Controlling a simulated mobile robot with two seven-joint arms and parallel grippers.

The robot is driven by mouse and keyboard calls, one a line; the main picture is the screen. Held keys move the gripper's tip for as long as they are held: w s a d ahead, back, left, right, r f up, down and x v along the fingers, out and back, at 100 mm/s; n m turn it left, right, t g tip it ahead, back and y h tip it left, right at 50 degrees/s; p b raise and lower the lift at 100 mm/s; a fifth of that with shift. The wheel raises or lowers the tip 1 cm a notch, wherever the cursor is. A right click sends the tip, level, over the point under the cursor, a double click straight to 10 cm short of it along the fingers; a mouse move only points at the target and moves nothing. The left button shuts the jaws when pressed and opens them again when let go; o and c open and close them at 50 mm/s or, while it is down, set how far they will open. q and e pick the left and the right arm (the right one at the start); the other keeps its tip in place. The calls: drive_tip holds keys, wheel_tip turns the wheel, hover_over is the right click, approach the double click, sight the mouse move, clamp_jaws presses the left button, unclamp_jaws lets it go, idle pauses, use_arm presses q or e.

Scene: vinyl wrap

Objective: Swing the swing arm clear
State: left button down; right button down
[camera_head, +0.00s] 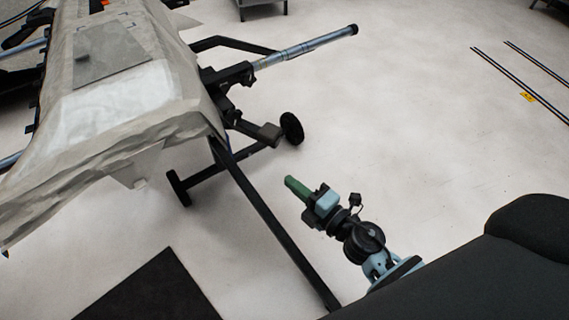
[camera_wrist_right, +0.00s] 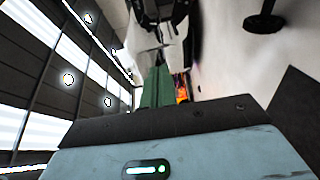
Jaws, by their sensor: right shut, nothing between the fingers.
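A dark wheeled stand carries a wrapped panel (camera_head: 130,90). A silver tube arm (camera_head: 305,48) with a black end sticks out from the stand to the right. A long straight black bar (camera_head: 270,220) runs from the panel's near corner down to the lower right. I cannot tell which of these is the swing arm. My right gripper (camera_head: 290,181) has green fingers, shut and empty, right of the black bar and apart from it. Its green fingers also show in the right wrist view (camera_wrist_right: 156,82). My left gripper is not in view.
The stand's black wheel (camera_head: 291,128) and foot (camera_head: 178,188) are near the gripper. A black mat (camera_head: 150,292) lies at the lower left. The pale floor to the right is clear up to dark floor strips (camera_head: 520,82) with a yellow tag.

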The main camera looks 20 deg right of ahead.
drive_tip(key=w+b, duration=0.1)
drive_tip(key=w, duration=1)
drive_tip(key=shift+a, duration=0.2)
